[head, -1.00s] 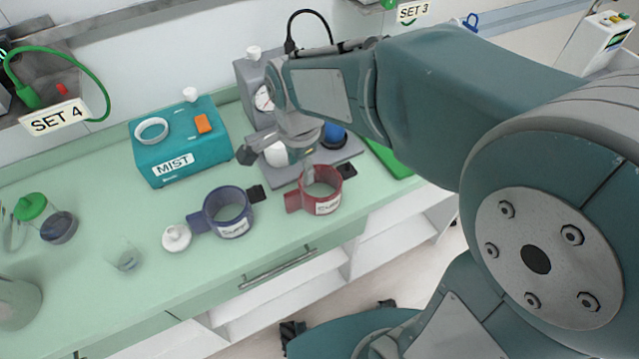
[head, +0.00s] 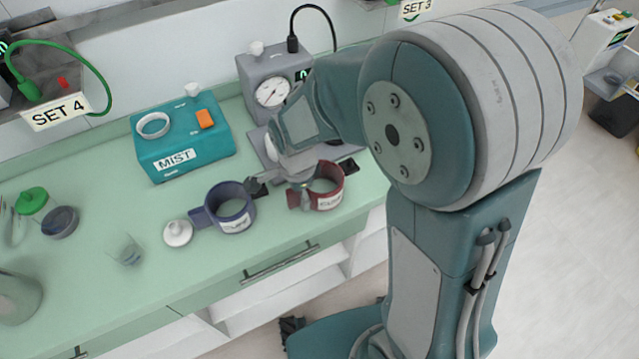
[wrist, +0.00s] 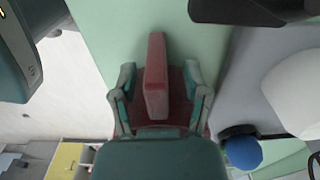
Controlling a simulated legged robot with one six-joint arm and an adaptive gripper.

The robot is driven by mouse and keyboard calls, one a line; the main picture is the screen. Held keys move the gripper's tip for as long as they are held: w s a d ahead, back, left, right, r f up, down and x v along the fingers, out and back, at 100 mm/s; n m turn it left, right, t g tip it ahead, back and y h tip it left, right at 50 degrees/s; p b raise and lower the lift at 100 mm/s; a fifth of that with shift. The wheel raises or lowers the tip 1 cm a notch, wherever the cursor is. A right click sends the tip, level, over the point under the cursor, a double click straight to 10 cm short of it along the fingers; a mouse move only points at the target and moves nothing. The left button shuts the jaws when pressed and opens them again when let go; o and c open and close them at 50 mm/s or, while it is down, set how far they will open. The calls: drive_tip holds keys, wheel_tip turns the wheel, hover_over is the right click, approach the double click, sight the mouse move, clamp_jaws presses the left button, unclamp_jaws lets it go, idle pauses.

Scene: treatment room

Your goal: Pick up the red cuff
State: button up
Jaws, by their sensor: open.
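The red cuff (head: 332,196) stands as a ring with a white label on the green counter, near its front edge. Its left side is partly hidden by my gripper (head: 300,184), which is down at it. In the wrist view my gripper (wrist: 157,92) is open, with one finger on each side of an upright red part of the cuff (wrist: 156,75). Gaps show between that part and both fingers. More of the red cuff shows lower down behind the fingers.
A blue cuff (head: 231,211) stands just left, with a white knobbed item (head: 178,233) beside it. A teal MIST box (head: 183,150) and a grey gauge unit (head: 270,75) stand behind. A clear cup (head: 126,250) is at the left. The counter's front edge is close.

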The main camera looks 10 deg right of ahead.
drive_tip(key=shift+f, duration=0.5)
clamp_jaws()
drive_tip(key=shift+r, duration=0.15)
